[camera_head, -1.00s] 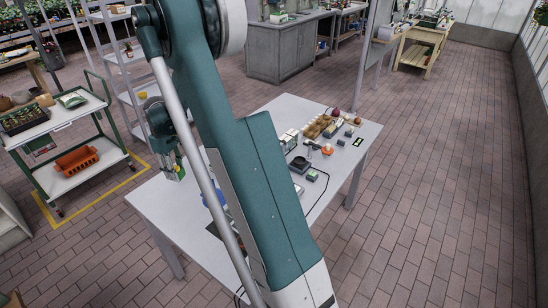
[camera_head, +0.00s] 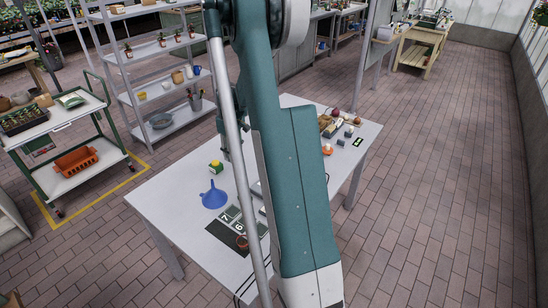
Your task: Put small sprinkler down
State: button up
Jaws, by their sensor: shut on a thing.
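My gripper (camera_head: 223,143) hangs above the grey table (camera_head: 165,200), left of my big teal arm link. It is small in view and partly covered by my grey arm tube. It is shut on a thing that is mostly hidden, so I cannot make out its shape. I cannot pick out the small sprinkler clearly anywhere in view. A green and yellow item (camera_head: 215,167) shows just below my gripper. I cannot tell whether it touches the gripper.
A blue funnel (camera_head: 215,196) and a dark mat with numbered squares (camera_head: 222,226) lie on the table. An orange item (camera_head: 327,149) and several small things are at its far right end. A shelf rack (camera_head: 160,85) stands behind. The table's left front is clear.

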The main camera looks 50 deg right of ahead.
jog(key=shift+s+d, duration=0.45)
jog(key=shift+d, duration=0.1)
jog(key=shift+f, duration=0.1)
jog(key=shift+f+b, duration=0.35)
jog(key=shift+f, duration=2.7)
jog(key=shift+f, duration=1.85)
jog(key=shift+f+b, duration=0.2)
jog(key=shift+b, duration=0.2)
jog(key=o, duration=0.9)
jog(key=shift+o, duration=0.2)
